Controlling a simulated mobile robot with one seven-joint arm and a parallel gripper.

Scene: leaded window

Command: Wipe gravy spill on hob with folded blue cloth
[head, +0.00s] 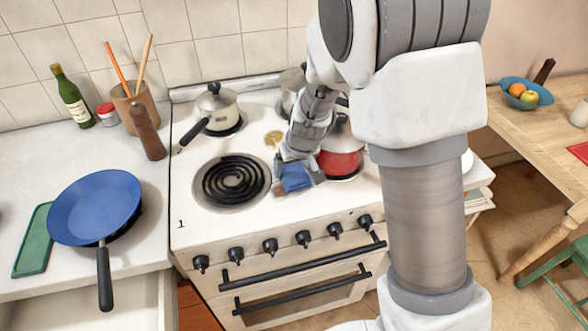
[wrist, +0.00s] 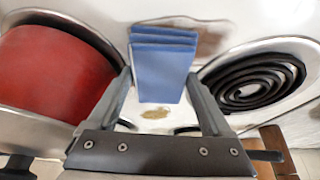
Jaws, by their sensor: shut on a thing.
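My gripper (head: 296,172) is shut on the folded blue cloth (head: 296,183), low over the hob (head: 240,222) between the left front coil and the red pot. The cloth also shows between my fingers in the wrist view (wrist: 162,65). I cannot tell whether it touches the hob. A brown-yellow gravy spill (head: 272,137) lies behind the cloth, towards the back of the hob. In the wrist view, a small tan mark (wrist: 155,113) and a larger, faint brownish patch (wrist: 210,38) show on the white surface; I cannot tell which is the spill.
The red pot (head: 341,160) stands close on the right, the black coil (head: 233,180) is on the left. A cream saucepan (head: 217,106) stands behind, its handle pointing left. A blue frying pan (head: 95,207) is on the left counter. Knobs (head: 303,238) line the front.

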